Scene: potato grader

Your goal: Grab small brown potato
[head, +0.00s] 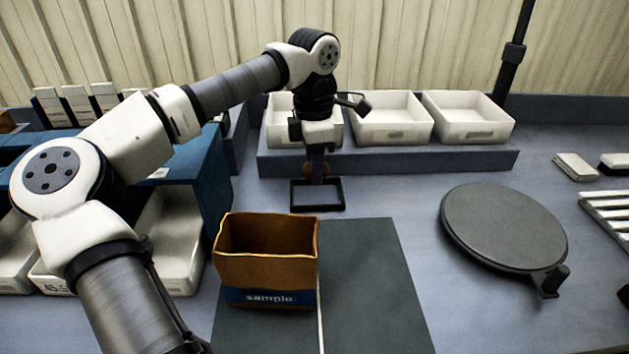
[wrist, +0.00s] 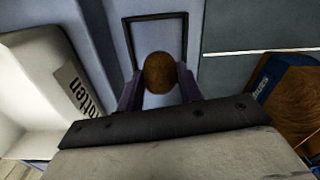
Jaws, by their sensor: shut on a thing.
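The small brown potato (wrist: 159,72) is between the two fingers of my gripper (wrist: 159,84) in the wrist view, and the gripper is shut on it. In the head view, my gripper (head: 318,171) points down over a small black square frame (head: 318,207) on the table. I cannot tell exactly how high the potato is above the table.
An open brown box marked "sample" (head: 268,275) stands on a dark mat (head: 375,290) in front of my gripper. White trays (head: 392,132) stand on a raised ledge behind. A round dark plate (head: 503,227) is at the right. The table between mat and plate is clear.

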